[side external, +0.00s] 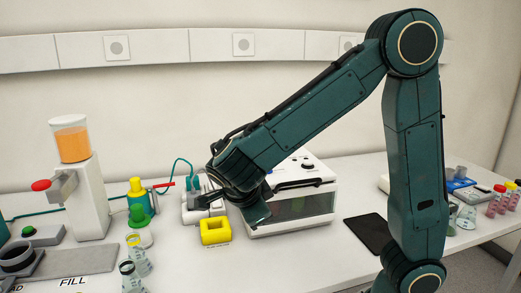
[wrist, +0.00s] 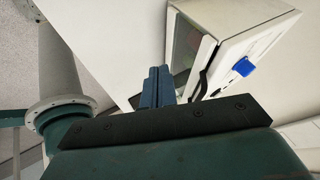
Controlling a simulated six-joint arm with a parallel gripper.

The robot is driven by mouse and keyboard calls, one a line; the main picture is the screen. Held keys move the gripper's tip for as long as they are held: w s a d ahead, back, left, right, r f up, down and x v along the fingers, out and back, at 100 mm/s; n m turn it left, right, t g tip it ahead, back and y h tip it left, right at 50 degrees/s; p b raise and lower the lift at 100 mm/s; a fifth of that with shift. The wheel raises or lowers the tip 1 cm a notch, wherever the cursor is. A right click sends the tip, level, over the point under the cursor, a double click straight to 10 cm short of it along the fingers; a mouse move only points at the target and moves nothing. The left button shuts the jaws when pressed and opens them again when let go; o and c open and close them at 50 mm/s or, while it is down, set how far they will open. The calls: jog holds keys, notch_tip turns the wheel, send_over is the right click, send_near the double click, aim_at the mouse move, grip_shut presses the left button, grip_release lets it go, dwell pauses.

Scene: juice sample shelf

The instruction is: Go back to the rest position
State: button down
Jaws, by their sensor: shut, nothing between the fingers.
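My gripper (side external: 257,214) hangs at the end of my teal arm, just in front of the white box-shaped machine (side external: 325,198) and to the right of a yellow block with an opening (side external: 215,231). In the wrist view the gripper's blue fingers (wrist: 157,86) are together, with nothing between them. The machine also shows in the wrist view (wrist: 250,30), beyond the fingers, with a blue part on it. My arm hides part of the machine in the side view.
A juice dispenser (side external: 85,195) with orange liquid stands at the left. A dark flat tablet (side external: 370,233) lies right of the machine. Red-filled vials (side external: 495,203) stand at the far right. The front middle of the table is clear.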

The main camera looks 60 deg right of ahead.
jog(key=shift+a+r, duration=0.25)
jog(key=shift+r, duration=0.05)
jog(key=s+r+n+t+y, duration=0.2)
jog(key=s+n, duration=0.4)
jog(key=n, duration=0.6)
jog(key=s+r+n+t+y, duration=0.2)
jog(key=s+r+n+y, duration=0.2)
jog(key=n, duration=0.9)
jog(key=s+y, duration=0.1)
jog(key=s, duration=0.2)
jog(key=shift+r+n+t, duration=0.3)
jog(key=shift+t, duration=0.1)
